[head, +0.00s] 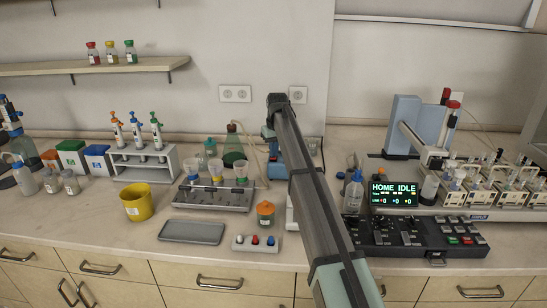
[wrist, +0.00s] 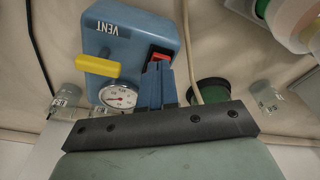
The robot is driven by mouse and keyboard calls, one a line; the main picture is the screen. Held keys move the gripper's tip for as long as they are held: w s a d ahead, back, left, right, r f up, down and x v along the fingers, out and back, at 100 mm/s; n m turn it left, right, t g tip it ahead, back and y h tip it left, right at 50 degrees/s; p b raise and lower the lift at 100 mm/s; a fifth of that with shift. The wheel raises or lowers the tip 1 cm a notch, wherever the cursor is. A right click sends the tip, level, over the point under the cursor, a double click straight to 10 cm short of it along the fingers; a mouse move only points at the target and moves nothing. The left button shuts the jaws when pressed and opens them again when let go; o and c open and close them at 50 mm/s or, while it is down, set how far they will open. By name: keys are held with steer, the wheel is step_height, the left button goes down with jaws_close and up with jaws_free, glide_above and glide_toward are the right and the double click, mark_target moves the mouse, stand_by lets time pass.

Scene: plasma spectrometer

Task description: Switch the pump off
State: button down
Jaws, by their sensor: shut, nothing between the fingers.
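The pump (wrist: 130,40) is a blue box with a VENT label, a yellow lever (wrist: 98,66) and a round gauge (wrist: 118,98) in the wrist view. A red switch (wrist: 160,57) sits on its face. My gripper (wrist: 158,68) is shut and empty, with its blue fingertips just below the red switch in the picture and partly covering it. I cannot tell whether they touch it. In the head view the pump (head: 268,132) is mostly hidden behind my arm, and my fingers are hidden too.
A pale hose (wrist: 190,50) runs beside the pump, near a green-filled flask (wrist: 209,92). In the head view, a cup rack (head: 215,197) and a small knob box (head: 256,243) stand left of my arm. A control console (head: 415,235) and display (head: 393,193) stand right.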

steer(key=shift+f, duration=0.2)
steer(key=shift+r, duration=3.5)
